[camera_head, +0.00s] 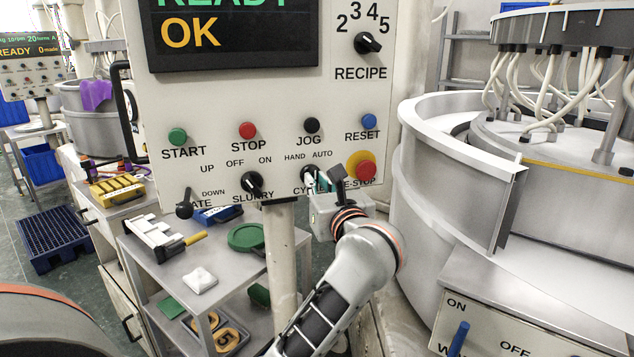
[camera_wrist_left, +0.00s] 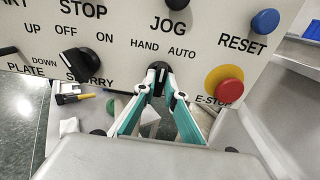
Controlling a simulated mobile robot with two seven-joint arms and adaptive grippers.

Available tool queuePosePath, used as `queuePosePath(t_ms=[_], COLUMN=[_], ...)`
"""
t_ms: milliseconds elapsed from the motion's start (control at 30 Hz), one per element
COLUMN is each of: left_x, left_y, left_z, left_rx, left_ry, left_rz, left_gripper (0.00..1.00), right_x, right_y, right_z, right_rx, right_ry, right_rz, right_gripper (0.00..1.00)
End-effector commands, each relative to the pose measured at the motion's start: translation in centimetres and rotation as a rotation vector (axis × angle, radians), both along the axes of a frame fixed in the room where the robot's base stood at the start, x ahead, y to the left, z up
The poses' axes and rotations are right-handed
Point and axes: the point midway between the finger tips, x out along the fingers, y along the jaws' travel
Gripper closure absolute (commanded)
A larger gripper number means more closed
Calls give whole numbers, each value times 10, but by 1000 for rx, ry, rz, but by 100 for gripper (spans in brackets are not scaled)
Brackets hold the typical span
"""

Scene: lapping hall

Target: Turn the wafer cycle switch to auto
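The wafer cycle switch (camera_wrist_left: 157,72) is a black knob below the HAND and AUTO labels on the pale control panel (camera_head: 225,100). In the head view it is mostly covered by my gripper, and its label is partly hidden. My left gripper (camera_head: 318,182) reaches up to it from below. In the left wrist view its teal fingers (camera_wrist_left: 158,78) converge with one tip on each side of the knob, seemingly touching it. Which way the knob points is hard to tell. My right gripper is not in view.
The red E-STOP (camera_head: 362,167) on its yellow base is close right of my gripper. The black SLURRY knob (camera_head: 252,183) is to its left, with push buttons above. A cart (camera_head: 205,245) with tools stands below left, a large round lapping machine (camera_head: 440,170) at right.

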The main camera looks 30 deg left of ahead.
Motion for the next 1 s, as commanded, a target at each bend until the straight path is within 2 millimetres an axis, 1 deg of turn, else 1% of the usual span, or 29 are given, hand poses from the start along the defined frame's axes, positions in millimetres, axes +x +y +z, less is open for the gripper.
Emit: queuePosePath(t_ms=[167,367,800,933,1000], left_x=[0,0,1,1,1], left_y=[0,0,0,0,0], left_z=[0,2,3,2,1], left_rx=[2,34,215,262,283], left_ry=[4,43,266,324,349], left_rz=[1,1,0,1,1], left_gripper=[100,100,100,100,100], right_x=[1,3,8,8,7], right_y=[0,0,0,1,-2], right_z=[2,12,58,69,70], right_rx=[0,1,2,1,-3], right_ry=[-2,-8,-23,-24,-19], right_rz=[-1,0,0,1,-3], right_gripper=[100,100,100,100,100])
